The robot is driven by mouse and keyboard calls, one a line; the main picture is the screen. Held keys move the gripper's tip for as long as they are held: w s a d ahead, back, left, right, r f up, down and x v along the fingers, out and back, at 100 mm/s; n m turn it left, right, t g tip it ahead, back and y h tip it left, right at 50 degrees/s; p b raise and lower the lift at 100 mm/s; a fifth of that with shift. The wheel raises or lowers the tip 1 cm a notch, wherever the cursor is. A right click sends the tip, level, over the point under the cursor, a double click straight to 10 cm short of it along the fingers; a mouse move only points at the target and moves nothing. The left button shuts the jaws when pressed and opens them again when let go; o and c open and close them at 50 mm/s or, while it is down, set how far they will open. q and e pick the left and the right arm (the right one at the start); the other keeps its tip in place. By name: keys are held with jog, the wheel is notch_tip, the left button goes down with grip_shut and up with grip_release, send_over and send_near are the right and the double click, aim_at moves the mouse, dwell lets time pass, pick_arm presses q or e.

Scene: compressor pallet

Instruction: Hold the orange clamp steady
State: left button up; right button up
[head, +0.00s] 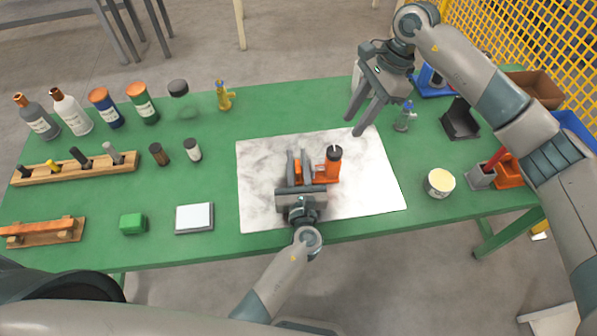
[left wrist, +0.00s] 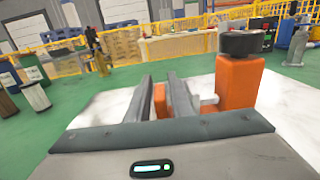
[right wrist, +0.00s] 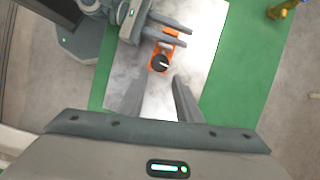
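The orange clamp (head: 328,172), with a round black knob on top, stands upright on the white marbled sheet in the middle of the table. My left gripper (head: 298,160) reaches in from the front, its two fingers close together around the clamp's low left part. In the left wrist view, orange shows between the fingers (left wrist: 160,92), and the tall part of the clamp (left wrist: 238,82) stands right of them. The exact contact is partly hidden. My right gripper (head: 362,115) is open and empty above the sheet's back right edge. The right wrist view shows the clamp (right wrist: 160,60) beyond its fingers.
The white sheet (head: 262,205) is otherwise clear on the green table (head: 215,110). Several bottles (head: 72,110) and a wooden rack (head: 75,172) stand at the left. A round tin (head: 440,182) and a black holder (head: 461,120) are at the right. A yellow fitting (head: 224,97) stands at the back.

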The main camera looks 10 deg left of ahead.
pick_arm(q)
jog(key=shift+x, duration=0.85)
